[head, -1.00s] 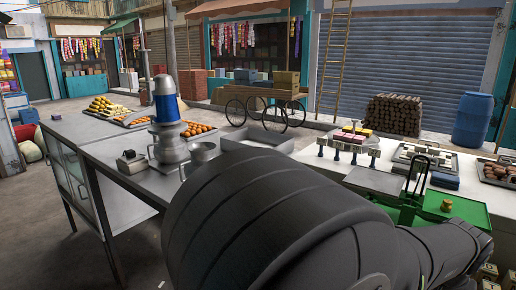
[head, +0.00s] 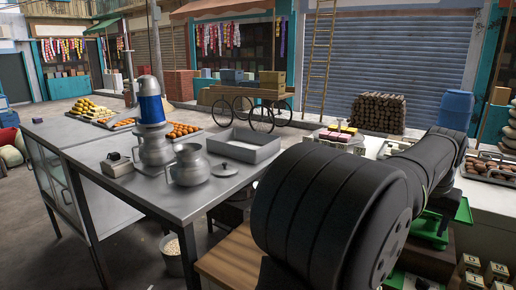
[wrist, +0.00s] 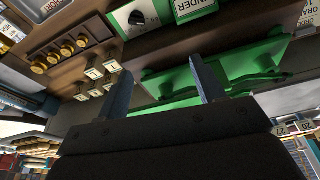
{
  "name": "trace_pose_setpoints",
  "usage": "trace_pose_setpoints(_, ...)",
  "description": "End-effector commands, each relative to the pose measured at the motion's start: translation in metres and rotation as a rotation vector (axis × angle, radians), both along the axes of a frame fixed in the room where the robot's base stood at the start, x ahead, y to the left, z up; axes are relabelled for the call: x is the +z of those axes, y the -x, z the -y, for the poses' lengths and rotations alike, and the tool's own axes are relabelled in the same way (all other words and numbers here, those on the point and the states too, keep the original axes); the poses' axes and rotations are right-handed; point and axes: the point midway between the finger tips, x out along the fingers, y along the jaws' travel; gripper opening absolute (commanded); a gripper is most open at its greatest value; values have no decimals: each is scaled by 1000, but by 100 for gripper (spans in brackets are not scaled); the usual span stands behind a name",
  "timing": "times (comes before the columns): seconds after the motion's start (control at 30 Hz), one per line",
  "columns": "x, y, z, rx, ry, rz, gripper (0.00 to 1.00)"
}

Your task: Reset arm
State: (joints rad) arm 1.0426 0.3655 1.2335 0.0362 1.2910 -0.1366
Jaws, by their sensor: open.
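My gripper (wrist: 163,84) shows in the wrist view with its two fingers apart and nothing between them. Beyond the fingers is a green metal piece (wrist: 255,62) on a brown surface; I see no contact with it. In the head view my dark arm fills the lower middle and reaches right, and the gripper itself is hidden. A blue-and-steel appliance (head: 151,105) stands upright on the metal table (head: 110,160). A round metal pot (head: 189,166) stands in front of it to the right, with a lid (head: 223,170) lying beside the pot.
A rectangular metal tray (head: 243,146) lies on the table behind the lid. A small box-shaped device (head: 117,166) is at left. Trays of yellow and orange sweets (head: 90,108) sit at the back. A green stand (head: 431,228) is near my arm at right. A bucket (head: 173,258) is on the floor.

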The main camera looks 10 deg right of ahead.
Motion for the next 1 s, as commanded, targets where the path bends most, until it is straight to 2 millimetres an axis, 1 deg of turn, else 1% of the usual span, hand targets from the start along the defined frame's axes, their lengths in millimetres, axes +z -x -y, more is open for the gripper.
trace_pose_setpoints(0.1, 13, -14, 6, -16, 1, -2, 62)
trace_pose_setpoints(0.47, 51, -51, 17, -80, 4, -4, 62)
trace_pose_setpoints(0.67, 71, -71, 20, -119, 6, -5, 62)
trace_pose_setpoints(1.0, 103, -103, 19, -190, 11, -1, 62)
